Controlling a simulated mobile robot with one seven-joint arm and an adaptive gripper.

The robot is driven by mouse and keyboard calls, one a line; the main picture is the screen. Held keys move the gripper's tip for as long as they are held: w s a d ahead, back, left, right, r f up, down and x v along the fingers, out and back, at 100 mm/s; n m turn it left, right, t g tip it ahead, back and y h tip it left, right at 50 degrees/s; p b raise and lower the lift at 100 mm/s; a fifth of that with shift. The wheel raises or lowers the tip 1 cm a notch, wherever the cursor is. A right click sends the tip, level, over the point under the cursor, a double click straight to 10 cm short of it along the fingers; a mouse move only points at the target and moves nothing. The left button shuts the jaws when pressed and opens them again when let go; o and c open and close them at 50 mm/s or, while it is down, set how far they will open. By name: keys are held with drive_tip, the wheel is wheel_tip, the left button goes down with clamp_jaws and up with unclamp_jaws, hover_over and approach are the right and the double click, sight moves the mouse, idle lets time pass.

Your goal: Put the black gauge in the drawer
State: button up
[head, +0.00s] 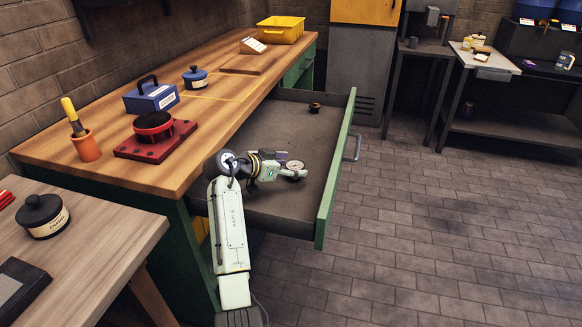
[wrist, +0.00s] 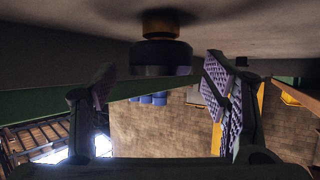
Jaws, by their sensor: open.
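The black gauge (head: 295,169) is inside the open drawer (head: 262,212), with its pale round dial facing up. In the wrist view, which is upside down, the gauge (wrist: 160,56) shows as a black disc on a brass foot resting on the drawer floor. My gripper (head: 284,167) is low in the drawer beside the gauge, pointing towards the drawer front. Its jaws (wrist: 158,75) are open, with one purple-padded finger to each side of the gauge in the wrist view. I see no finger pressing on it.
A small black and brass piece (head: 315,107) sits at the drawer's far end. The green drawer front (head: 338,170) rises beyond my gripper. The wooden bench (head: 215,120) above holds a blue box (head: 151,96), a red stand (head: 155,148) and a yellow bin (head: 280,30). The brick floor right is clear.

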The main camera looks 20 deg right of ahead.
drive_tip(key=b+v, duration=0.2)
drive_tip(key=v, duration=0.9)
drive_tip(key=shift+a+b, duration=0.25)
drive_tip(key=shift+b, duration=0.15)
